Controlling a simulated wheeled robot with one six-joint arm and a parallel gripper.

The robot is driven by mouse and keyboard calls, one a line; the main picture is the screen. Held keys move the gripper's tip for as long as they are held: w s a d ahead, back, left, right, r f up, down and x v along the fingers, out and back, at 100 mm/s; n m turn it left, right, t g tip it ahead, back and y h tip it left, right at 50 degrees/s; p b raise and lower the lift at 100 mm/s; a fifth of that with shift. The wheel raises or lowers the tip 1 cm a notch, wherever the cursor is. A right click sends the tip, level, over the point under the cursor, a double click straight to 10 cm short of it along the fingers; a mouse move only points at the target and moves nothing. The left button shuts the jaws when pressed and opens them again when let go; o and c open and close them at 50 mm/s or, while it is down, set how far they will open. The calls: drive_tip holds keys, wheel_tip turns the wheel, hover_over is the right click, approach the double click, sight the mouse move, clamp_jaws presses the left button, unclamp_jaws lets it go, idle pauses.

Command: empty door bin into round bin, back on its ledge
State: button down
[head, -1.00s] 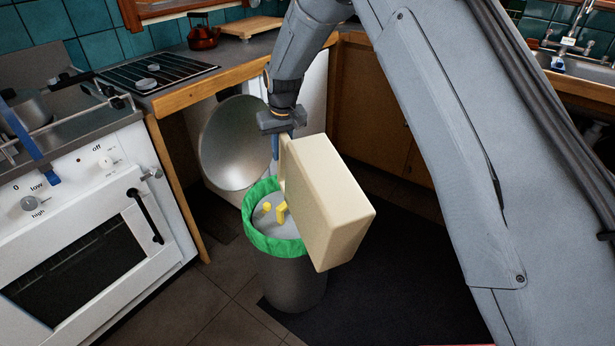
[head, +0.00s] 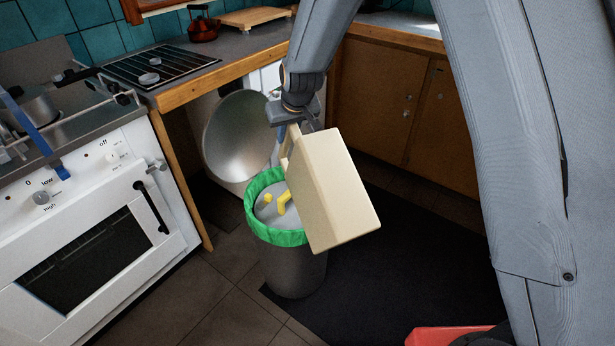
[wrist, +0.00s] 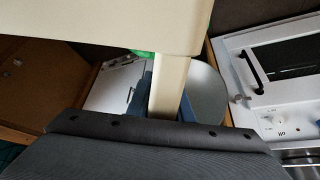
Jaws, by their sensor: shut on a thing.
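The cream door bin (head: 338,190) is tipped on its side above the right rim of the round bin (head: 296,266). My gripper (head: 288,140) is shut on a cream part of the door bin, which also shows in the wrist view (wrist: 170,85) between the blue fingers. The round bin is dark grey, stands on the floor and has a green liner (head: 275,236) folded over its rim. Yellow pieces (head: 282,202) lie on a grey surface inside it. The inside of the door bin is mostly hidden. I cannot tell which ledge it belongs on.
Wooden cabinets (head: 395,105) are behind. A dark mat (head: 420,240) lies clear at right.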

sight(296, 130)
drive_tip(key=shift+b, duration=0.45)
drive_tip(key=s+r+t+b, duration=0.1)
drive_tip(key=b, duration=0.3)
drive_tip(key=s+d+r+b, duration=0.1)
drive_tip(key=b, duration=0.3)
drive_tip(key=shift+s+d+r+t+y, duration=0.1)
drive_tip(key=shift+s+t+y, duration=0.15)
drive_tip(key=shift+t+y, duration=0.15)
drive_tip(key=s+r+b, duration=0.1)
drive_tip(key=b, duration=0.3)
drive_tip(key=s+d+r+t+y+b, duration=0.1)
drive_tip(key=b, duration=0.3)
drive_tip(key=shift+s+d+t, duration=0.15)
drive_tip(key=shift+s+t, duration=0.15)
drive_tip(key=shift+s, duration=0.05)
drive_tip(key=s+r+b, duration=0.1)
drive_tip(key=s+r+t+b, duration=0.1)
drive_tip(key=b, duration=0.1)
drive_tip(key=shift+d+y, duration=0.3)
drive_tip(key=shift+d, duration=0.1)
drive_tip(key=shift+b, duration=0.4)
